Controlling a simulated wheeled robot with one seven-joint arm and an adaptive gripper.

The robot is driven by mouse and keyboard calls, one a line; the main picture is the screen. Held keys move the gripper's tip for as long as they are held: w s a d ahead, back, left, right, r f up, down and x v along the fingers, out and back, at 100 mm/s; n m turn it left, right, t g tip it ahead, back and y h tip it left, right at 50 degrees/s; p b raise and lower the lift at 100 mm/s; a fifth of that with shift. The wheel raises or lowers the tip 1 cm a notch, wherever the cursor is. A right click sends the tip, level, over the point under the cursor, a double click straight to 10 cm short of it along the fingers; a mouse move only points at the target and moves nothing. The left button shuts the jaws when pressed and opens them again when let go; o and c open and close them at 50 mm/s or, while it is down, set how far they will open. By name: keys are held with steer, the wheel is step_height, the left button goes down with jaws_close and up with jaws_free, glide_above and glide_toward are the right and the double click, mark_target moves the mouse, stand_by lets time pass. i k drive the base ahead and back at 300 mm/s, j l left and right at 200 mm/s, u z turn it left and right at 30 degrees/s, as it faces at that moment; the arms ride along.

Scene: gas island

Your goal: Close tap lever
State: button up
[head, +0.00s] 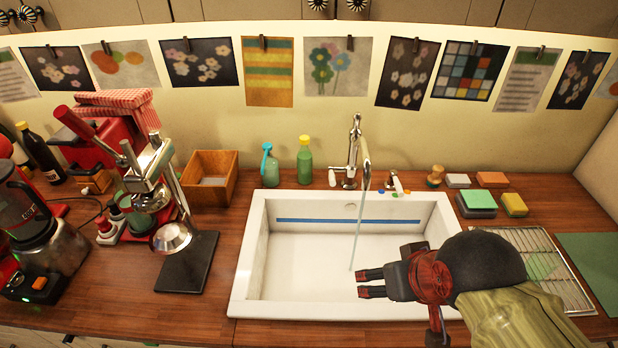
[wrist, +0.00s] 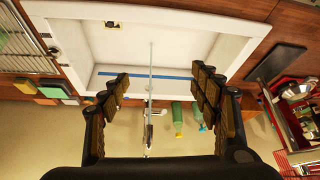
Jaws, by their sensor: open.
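A chrome tap (head: 354,150) with a curved spout stands at the back edge of the white sink (head: 240,285). A thin stream of water (head: 357,230) runs from its spout into the basin. A white-handled lever (head: 334,178) is at the left of the tap's base, and another (head: 397,184) is at its right. My gripper (head: 368,283) is over the front right part of the basin, apart from the tap and levers. In the wrist view my gripper (wrist: 160,90) is open and empty, with the tap (wrist: 149,115) seen small between its fingers.
A green bottle (head: 305,162) and a teal spray bottle (head: 270,168) stand left of the tap. Sponges (head: 476,204) and a wire rack (head: 530,262) lie to the right. A lever press (head: 172,238) stands left of the sink.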

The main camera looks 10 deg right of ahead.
mark_target(331, 176)
steer(key=j+z, duration=0.7)
